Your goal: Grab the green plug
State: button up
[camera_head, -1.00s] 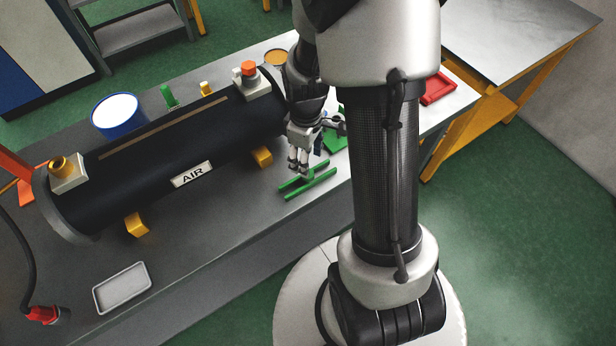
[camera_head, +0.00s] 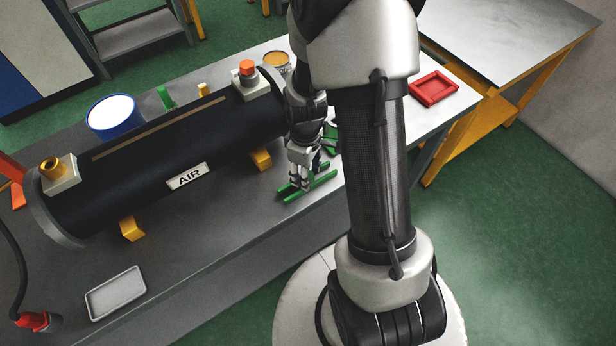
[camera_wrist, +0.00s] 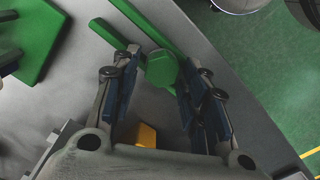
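A green plug with a faceted head (camera_wrist: 161,68) sits over the green rails (camera_wrist: 125,35) in the wrist view. My gripper (camera_wrist: 160,72) is open, with its dark-blue-padded fingers on either side of the plug. A gap shows on the plug's left; the right fingertip is close to it, and I cannot tell if it touches. In the head view, my gripper (camera_head: 298,183) points down at the green rails (camera_head: 312,187) on the grey bench, and its fingers hide the plug. Another small green peg (camera_head: 166,97) stands behind the black cylinder.
The black AIR cylinder (camera_head: 150,165) lies just left of my gripper on yellow supports (camera_head: 261,158). A green plate (camera_wrist: 30,35) lies near the rails. A blue-rimmed can (camera_head: 112,130) stands behind the cylinder. A grey tray (camera_head: 115,293) and a red tray (camera_head: 433,88) are farther off.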

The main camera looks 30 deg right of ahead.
jog(key=c, duration=0.9)
jog(key=shift+o, duration=0.2)
jog(key=shift+r, duration=0.15)
notch_tip(320, 180, up, 20)
jog(key=p, duration=0.6)
